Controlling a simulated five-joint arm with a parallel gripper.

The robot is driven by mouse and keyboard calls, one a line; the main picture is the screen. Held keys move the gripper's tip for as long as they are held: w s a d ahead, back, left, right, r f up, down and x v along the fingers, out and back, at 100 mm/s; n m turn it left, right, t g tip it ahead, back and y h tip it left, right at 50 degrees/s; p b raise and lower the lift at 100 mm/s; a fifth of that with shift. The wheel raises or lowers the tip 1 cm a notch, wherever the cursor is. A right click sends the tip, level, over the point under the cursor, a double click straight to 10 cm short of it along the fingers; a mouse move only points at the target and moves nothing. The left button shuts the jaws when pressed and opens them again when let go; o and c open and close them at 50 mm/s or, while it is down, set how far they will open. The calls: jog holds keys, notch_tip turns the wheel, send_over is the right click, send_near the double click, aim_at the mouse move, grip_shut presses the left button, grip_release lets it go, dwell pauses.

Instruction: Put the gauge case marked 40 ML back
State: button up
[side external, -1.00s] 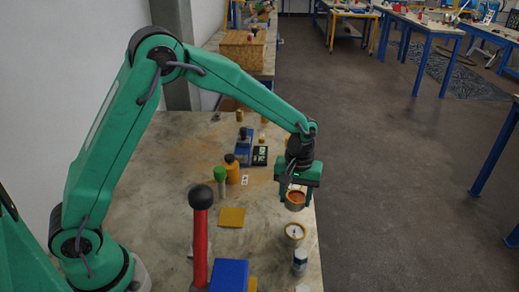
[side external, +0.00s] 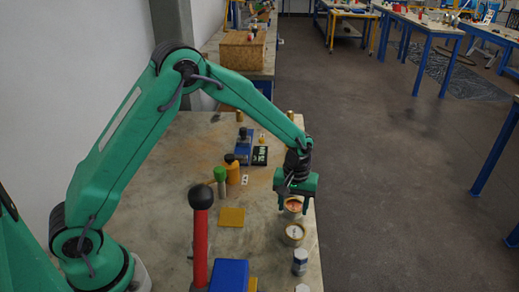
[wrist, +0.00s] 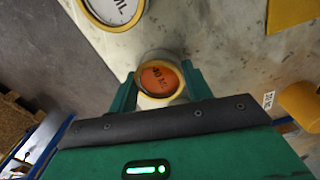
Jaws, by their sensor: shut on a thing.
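My gripper (side external: 293,209) is low over the right edge of the bench, with its fingers on either side of a round gauge case (side external: 293,203).
Silvery jars (side external: 300,261) stand along the right edge, nearer the camera. A yellow square pad (side external: 231,217), a green-capped bottle (side external: 221,182) and a yellow bottle (side external: 232,167) are to the left. A red post with a black knob (side external: 200,235) stands in front.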

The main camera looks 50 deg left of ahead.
aim_at(293, 206)
jog(key=shift+f, duration=0.1)
jog(key=o, duration=1.2)
notch_tip(293, 206, up, 12)
jog(key=shift+r, duration=0.15)
dwell(0.6)
